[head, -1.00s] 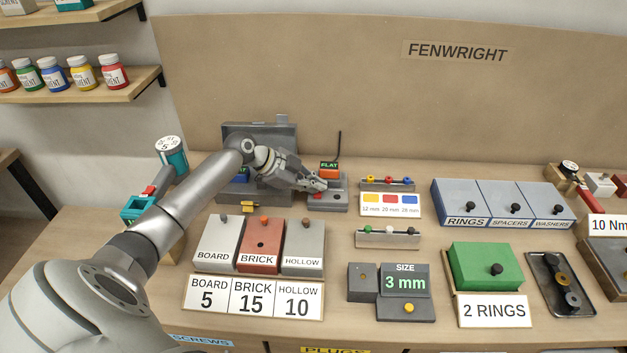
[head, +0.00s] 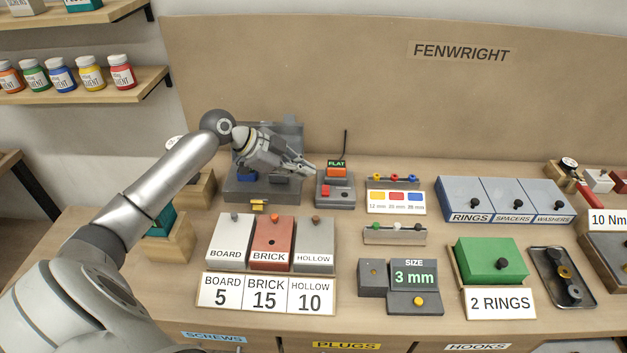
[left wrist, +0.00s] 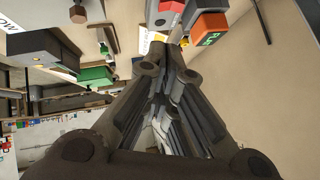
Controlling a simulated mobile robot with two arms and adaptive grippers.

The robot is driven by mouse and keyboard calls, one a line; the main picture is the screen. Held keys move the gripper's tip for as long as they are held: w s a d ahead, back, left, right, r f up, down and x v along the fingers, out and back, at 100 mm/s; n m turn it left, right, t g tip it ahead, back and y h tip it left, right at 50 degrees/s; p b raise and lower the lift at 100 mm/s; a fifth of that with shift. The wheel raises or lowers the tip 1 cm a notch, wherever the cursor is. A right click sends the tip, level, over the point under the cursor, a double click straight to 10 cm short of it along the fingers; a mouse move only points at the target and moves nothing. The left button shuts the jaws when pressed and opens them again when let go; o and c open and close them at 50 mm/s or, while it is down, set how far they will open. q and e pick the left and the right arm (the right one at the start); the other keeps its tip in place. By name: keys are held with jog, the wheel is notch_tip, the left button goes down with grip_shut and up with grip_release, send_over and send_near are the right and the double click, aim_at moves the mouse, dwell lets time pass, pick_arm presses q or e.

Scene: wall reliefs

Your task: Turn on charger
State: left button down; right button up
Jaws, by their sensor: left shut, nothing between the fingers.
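The charger (head: 336,195) is a grey box at the back of the bench, with a red switch (head: 325,190) on its front left. An orange block (head: 337,172) sits in it under a small green display reading FLAT. The left wrist view shows the orange block (left wrist: 207,30) and a bit of red (left wrist: 171,5) at the top, beyond the fingertips. My left gripper (head: 312,170) is shut and empty, with its tips just left of the orange block and above the switch; I cannot tell how far apart they are. My right gripper is out of view.
An open grey case (head: 262,190) lies under my left gripper. A rack with coloured plugs (head: 393,181) stands right of the charger. The board, brick and hollow blocks (head: 272,243) stand in front. The tall back panel (head: 380,100) rises behind.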

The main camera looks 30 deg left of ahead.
pick_arm(q)
jog(key=r+b, duration=0.1)
jog(key=b, duration=0.1)
jog(key=a+r+b, duration=0.1)
jog(key=b, duration=0.1)
jog(key=s+r+b, duration=0.1)
jog(key=b, duration=0.1)
jog(key=shift+a+m+t+b, duration=0.3)
jog(key=shift+a+b, duration=0.05)
jog(key=shift+a, duration=0.05)
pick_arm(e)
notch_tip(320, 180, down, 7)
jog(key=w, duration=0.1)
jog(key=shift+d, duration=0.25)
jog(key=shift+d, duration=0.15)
